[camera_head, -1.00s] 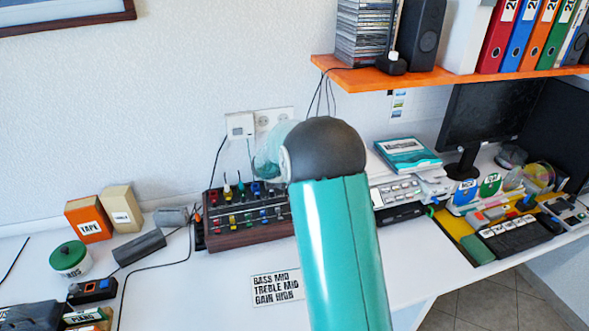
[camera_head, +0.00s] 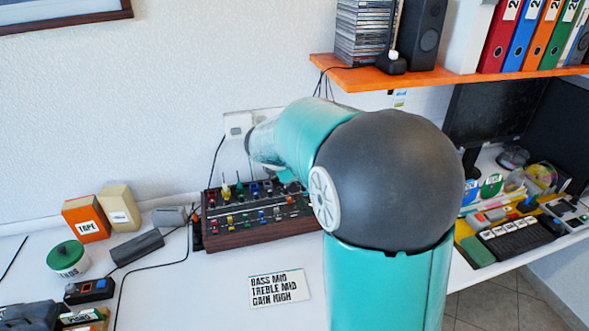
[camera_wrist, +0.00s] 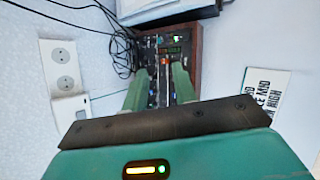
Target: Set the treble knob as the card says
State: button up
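The mixer (camera_head: 240,236), a dark box with wooden sides and rows of coloured knobs, sits on the desk against the wall. It also shows in the wrist view (camera_wrist: 194,60). I cannot tell which knob is treble; the labels are too small to read. The white card (camera_head: 279,288) lies in front of the mixer and reads BASS MID, TREBLE MID, GAIN HIGH; it is at the right of the wrist view (camera_wrist: 262,95). My gripper (camera_wrist: 161,80) points at the mixer, its two green fingers apart with knobs visible between them. My arm mostly hides it in the head view.
Wall sockets (camera_wrist: 65,70) and loose black cables (camera_wrist: 85,22) are close to the mixer. An orange shelf (camera_head: 350,78) overhangs at the right. A TAPE box (camera_head: 86,220) and a green-lidded tin (camera_head: 67,260) stand left. The desk around the card is clear.

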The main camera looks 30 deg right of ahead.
jog(key=shift+s+a, duration=0.1)
jog(key=w+d+f+n, duration=0.3)
jog(key=w+d+f, duration=0.1)
jog(key=f, duration=0.3)
jog(key=w+d+f+n, duration=0.3)
jog(key=w+d+f, duration=0.1)
jog(key=w+f, duration=0.2)
jog(key=w+d+f+n+t, duration=0.1)
jog(key=w+d+f+n, duration=0.2)
jog(key=w+d+f, duration=0.2)
jog(key=shift+w+f+n, duration=0.2)
jog(key=shift+w+f, duration=0.05)
jog(key=shift+f, duration=0.7)
jog(key=shift+w+f+n, duration=0.2)
jog(key=shift+f, duration=0.75)
grip_shut()
